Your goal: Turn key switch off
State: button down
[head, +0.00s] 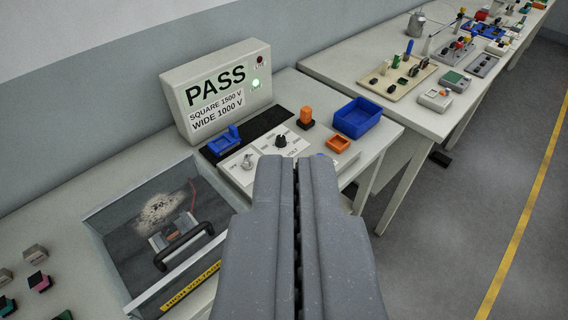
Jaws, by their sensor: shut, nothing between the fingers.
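A small silver switch (247,161), which looks like the key switch, stands on the left of a white panel (235,174). Its marks are too small to read. A black rotary knob (281,141) stands to its right on the panel, near lettering that seems to read VOLT. My gripper (295,162) is shut and empty, its two grey fingers side by side. In the picture its tips are to the right of the silver switch and just below the knob. They cover part of the panel; I cannot tell their height above it.
A PASS box (217,92) with a lit green lamp stands behind. A windowed high-voltage enclosure (160,235) lies left.

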aim_at(247, 164)
jog(key=u, duration=0.2)
jog(key=i, duration=1.25)
jog(key=z, duration=0.45)
